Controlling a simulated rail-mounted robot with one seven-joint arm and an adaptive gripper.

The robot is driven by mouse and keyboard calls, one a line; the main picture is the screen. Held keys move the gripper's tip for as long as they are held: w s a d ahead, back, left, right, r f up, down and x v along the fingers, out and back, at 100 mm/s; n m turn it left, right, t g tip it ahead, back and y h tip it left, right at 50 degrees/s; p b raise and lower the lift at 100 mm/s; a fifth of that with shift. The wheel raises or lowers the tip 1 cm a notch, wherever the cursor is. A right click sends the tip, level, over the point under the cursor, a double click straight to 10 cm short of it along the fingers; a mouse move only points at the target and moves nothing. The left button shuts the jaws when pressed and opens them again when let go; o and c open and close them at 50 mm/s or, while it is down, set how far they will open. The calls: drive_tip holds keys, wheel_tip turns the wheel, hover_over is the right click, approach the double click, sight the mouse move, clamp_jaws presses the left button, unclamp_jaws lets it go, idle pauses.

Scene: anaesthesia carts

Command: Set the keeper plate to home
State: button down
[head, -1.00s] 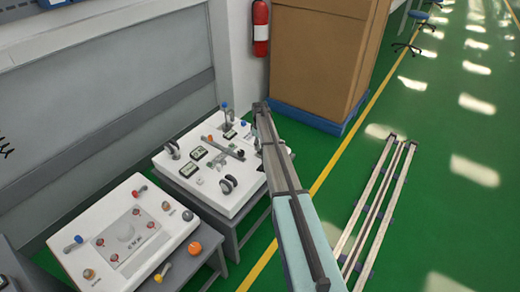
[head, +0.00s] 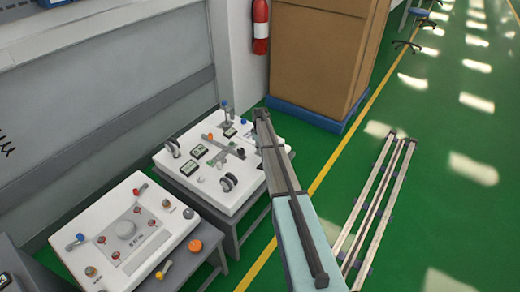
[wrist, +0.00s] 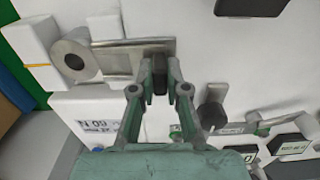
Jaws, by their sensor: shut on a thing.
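In the wrist view, a flat grey metal plate (wrist: 115,58), which looks like the keeper plate, lies across the white cart top. A round grey post (wrist: 73,62) stands at its left end. My gripper (wrist: 160,82) is shut on a dark upright tab (wrist: 160,78) at the plate's right part. The tips hide where tab and plate meet. In the head view, my arm reaches to the right side of the far white cart top (head: 205,188). My gripper cannot be made out there.
The far cart top carries black wheels, small displays and a grey bar (head: 228,152). In the wrist view a dark knob (wrist: 212,108) stands right of my gripper. A nearer white panel (head: 95,262) has coloured knobs. A cardboard box (head: 315,50) stands behind.

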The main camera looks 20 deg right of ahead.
drive_tip(key=w+d, duration=0.1)
drive_tip(key=d, duration=0.1)
drive_tip(key=w+d+b, duration=0.1)
drive_tip(key=d, duration=0.1)
drive_tip(key=shift+w, duration=0.2)
drive_tip(key=c, duration=1.2)
unclamp_jaws()
drive_tip(key=shift+o, duration=0.2)
drive_tip(key=shift+r, duration=0.6)
wheel_tip(320, 180, up, 11)
